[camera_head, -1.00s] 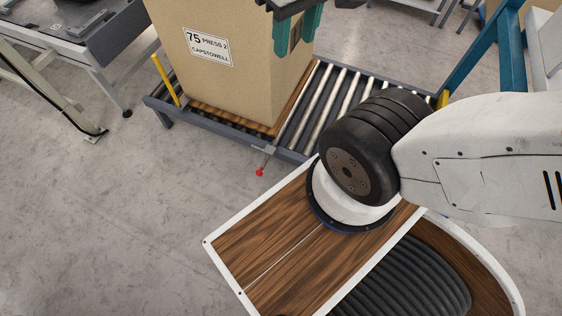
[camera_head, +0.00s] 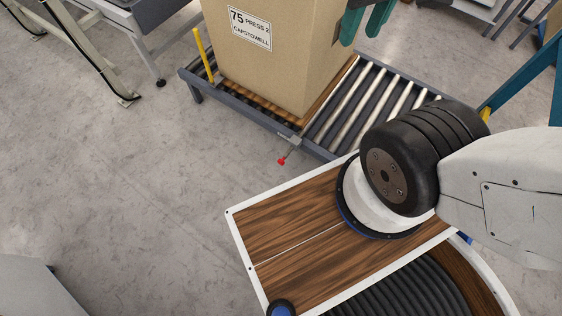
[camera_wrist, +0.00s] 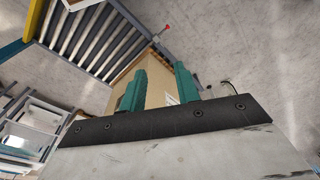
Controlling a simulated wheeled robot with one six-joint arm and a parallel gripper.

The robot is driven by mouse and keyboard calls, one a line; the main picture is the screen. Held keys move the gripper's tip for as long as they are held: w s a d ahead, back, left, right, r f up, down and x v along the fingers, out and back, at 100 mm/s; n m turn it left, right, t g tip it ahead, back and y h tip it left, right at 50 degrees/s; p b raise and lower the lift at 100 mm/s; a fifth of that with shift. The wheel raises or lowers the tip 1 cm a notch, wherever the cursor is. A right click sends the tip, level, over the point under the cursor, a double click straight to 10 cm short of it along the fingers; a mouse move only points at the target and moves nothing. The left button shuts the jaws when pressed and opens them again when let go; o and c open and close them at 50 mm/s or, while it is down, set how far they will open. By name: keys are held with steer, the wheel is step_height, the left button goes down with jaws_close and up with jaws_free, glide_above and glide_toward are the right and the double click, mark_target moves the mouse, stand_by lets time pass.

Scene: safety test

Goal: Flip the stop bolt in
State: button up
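The stop bolt is a small metal piece with a red knob (camera_head: 282,161), on the near side rail of the roller conveyor (camera_head: 330,140), sticking out toward me. The red knob also shows small in the wrist view (camera_wrist: 167,28), near the top. My gripper shows in the wrist view (camera_wrist: 160,88) as two green fingers apart, with nothing between them that I can see held. In the head view, parts of the green fingers (camera_head: 368,22) show at the top, in front of the carton's upper right. My gripper is well away from the red knob.
A tall carton (camera_head: 275,70) labelled "75 PRESS 2 CAPSTOWELL" stands on a wooden board on the rollers. A yellow post (camera_head: 203,55) rises at the conveyor's left end. A grey table frame (camera_head: 130,30) stands at upper left. Open floor (camera_head: 120,180) lies left of the conveyor.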

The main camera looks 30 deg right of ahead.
steer(key=shift+a, duration=0.1)
steer(key=c, duration=0.5)
steer(key=shift+w+a+f, duration=0.1)
steer(key=shift+a+f, duration=0.1)
steer(key=shift+f, duration=0.05)
jaws_close()
steer(key=w+a+f+n+g+h, duration=0.25)
steer(key=w+f, duration=0.25)
steer(key=f, duration=0.4)
steer(key=w+a+f+n+g+h, duration=0.1)
steer(key=w+a+f+n+h, duration=0.3)
steer(key=f, duration=0.5)
steer(key=w+a+f+n+g+h, duration=0.1)
steer(key=w+a+f+n+g, duration=0.2)
steer(key=w+f, duration=0.45)
steer(key=s+a+f+n+t+h, duration=0.1)
steer(key=s+f+n+t, duration=0.2)
steer(key=f, duration=1.2)
steer(key=s+a+f+n+t+h, duration=0.15)
steer(key=f+n, duration=0.35)
steer(key=f, duration=0.9)
steer(key=s+f+n+t, duration=0.2)
steer(key=f+n+t, duration=0.25)
steer(key=f, duration=1.05)
steer(key=w+a+f+n+y, duration=0.1)
steer(key=w+a+f+y, duration=0.1)
steer(key=w+a+f, duration=0.1)
steer(key=shift+a+f, duration=0.35)
steer(key=shift+a, duration=0.2)
